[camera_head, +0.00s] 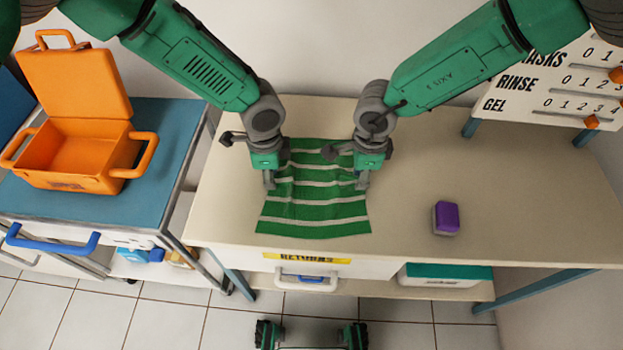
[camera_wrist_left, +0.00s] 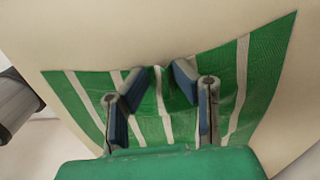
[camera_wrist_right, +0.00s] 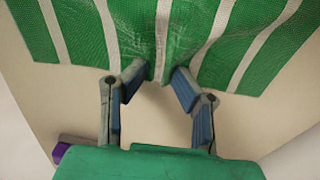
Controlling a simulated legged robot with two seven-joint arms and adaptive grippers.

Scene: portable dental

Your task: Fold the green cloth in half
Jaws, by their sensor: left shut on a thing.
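The green cloth (camera_head: 313,212) with white stripes lies spread on the table, slightly rumpled, between my two grippers. My left gripper (camera_head: 270,186) is at its left side, shut on a small raised fold of cloth, which shows between the fingertips in the left wrist view (camera_wrist_left: 158,72). My right gripper (camera_head: 362,187) is at the cloth's right edge. In the right wrist view its fingertips (camera_wrist_right: 157,72) stand a little apart on either side of the cloth's edge; whether they grip it is unclear. The arms hide part of the cloth's far end.
A purple-and-grey block (camera_head: 446,217) stands on the table (camera_head: 410,215) to the right, with bare surface around it. An open orange case (camera_head: 72,148) sits on a blue-topped cart (camera_head: 165,170) at left. A lettered board (camera_head: 560,85) stands at the back right.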

